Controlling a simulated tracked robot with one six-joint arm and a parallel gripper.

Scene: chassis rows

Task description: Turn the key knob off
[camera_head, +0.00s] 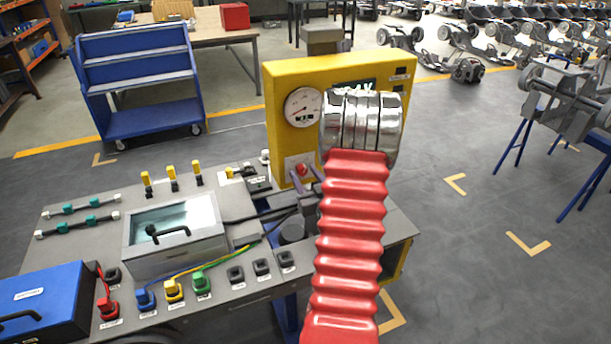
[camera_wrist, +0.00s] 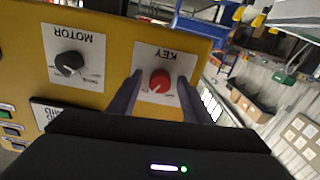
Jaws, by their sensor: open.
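The red key knob (camera_wrist: 159,81) sits on a white plate labelled KEY (camera_wrist: 163,58) on a yellow panel, seen upside down in the wrist view. In the head view the knob (camera_head: 301,169) is low on the front of the yellow panel (camera_head: 276,110). My gripper (camera_wrist: 160,88) is open, with one dark finger on each side of the knob. I cannot tell whether the fingers touch it. In the head view only the finger ends of my gripper (camera_head: 303,174) show, beside the red ribbed sleeve of my arm.
A black MOTOR knob (camera_wrist: 69,64) is beside the key plate. The grey bench (camera_head: 75,225) holds a glass-topped box (camera_head: 172,222), coloured plugs and cables.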

